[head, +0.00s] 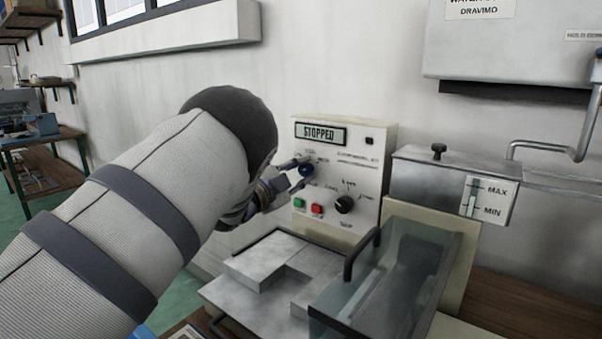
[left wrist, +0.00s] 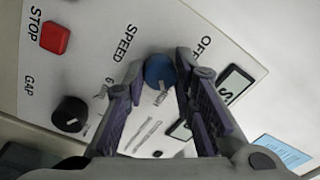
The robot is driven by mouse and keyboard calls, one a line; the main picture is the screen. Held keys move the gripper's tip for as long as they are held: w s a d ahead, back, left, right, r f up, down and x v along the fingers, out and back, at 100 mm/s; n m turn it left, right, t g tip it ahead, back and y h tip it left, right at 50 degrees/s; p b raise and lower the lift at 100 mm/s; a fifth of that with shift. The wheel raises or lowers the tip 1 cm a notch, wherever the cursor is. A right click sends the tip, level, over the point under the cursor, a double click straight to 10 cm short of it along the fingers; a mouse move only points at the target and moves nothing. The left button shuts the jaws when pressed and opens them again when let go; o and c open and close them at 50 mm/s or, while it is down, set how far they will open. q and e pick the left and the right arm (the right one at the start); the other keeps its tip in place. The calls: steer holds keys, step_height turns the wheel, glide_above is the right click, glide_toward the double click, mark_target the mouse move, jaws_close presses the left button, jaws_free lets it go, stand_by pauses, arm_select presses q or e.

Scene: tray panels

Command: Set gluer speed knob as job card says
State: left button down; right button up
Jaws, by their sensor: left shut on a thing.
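The gluer control panel (head: 362,172) stands against the wall, and its display (head: 320,133) reads STOPPED. The blue speed knob (head: 306,171) is on the panel's left part. In the left wrist view the same blue knob (left wrist: 159,70) lies by the word SPEED, with OFF printed above it. My left gripper (head: 298,167) is shut on this knob, one finger on each side; its fingers also show in the left wrist view (left wrist: 166,88). The pointer setting is too small to read. No readable job card shows. My right gripper is not in view.
Below the knob are a green button (head: 299,202), a red button (head: 317,210) and a black knob (head: 343,204), labelled GAP in the wrist view. A clear cover with a handle (head: 362,254) stands in front. A glue tank (head: 438,180) with a MAX/MIN gauge is at right.

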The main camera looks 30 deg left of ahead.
arm_select(q)
steer(key=shift+m, duration=0.3)
steer(key=c, duration=1.3)
jaws_free()
steer(key=s, duration=0.4)
steer(key=s+a, duration=0.1)
steer(key=s, duration=0.7)
steer(key=shift+a+f, duration=0.25)
steer(key=shift+a, duration=0.15)
steer(key=shift+d, duration=0.1)
